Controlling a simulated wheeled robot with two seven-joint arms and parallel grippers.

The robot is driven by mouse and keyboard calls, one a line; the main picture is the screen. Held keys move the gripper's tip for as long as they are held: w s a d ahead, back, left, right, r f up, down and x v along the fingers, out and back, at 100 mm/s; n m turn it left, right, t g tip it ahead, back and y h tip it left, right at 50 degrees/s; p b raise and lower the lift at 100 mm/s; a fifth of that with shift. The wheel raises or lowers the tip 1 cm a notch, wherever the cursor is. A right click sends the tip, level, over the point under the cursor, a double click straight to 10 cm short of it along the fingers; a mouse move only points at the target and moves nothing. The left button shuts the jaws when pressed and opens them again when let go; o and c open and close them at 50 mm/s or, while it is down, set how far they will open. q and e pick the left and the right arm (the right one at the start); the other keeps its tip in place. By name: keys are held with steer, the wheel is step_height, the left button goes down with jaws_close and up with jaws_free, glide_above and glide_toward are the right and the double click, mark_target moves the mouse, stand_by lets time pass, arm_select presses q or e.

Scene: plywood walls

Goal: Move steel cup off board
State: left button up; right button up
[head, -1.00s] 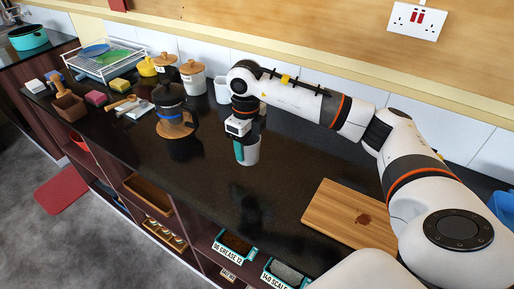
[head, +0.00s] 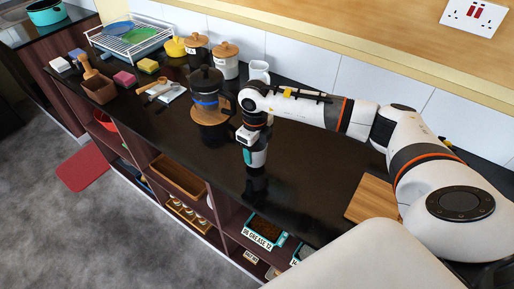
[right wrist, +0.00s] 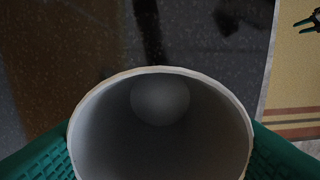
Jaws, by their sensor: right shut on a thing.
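The steel cup (head: 262,159) shows as a small pale grey piece in the head view, between the teal fingers of my right gripper (head: 255,156). In the right wrist view the open mouth of the cup (right wrist: 160,140) fills the lower middle, with the gripper's teal fingers (right wrist: 160,165) pressed on both sides. My right gripper is shut on the cup over the dark counter, left of the wooden board (head: 372,197) and apart from it. Whether the cup touches the counter I cannot tell. The board is partly hidden by my arm. My left gripper is out of view.
A dark coffee pot (head: 205,92) on a wooden stand is just behind-left of the cup. Lidded jars (head: 226,62) and a white mug (head: 259,71) stand along the wall. The dark counter (head: 300,185) is bare between cup and board; its front edge is close.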

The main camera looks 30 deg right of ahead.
steer(key=shift+f, duration=0.95)
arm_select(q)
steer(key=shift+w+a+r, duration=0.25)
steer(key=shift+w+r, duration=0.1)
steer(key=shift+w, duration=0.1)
arm_select(e)
steer(key=shift+f, duration=0.15)
steer(key=o, duration=0.5)
steer(key=shift+f, duration=0.1)
steer(key=o, duration=0.5)
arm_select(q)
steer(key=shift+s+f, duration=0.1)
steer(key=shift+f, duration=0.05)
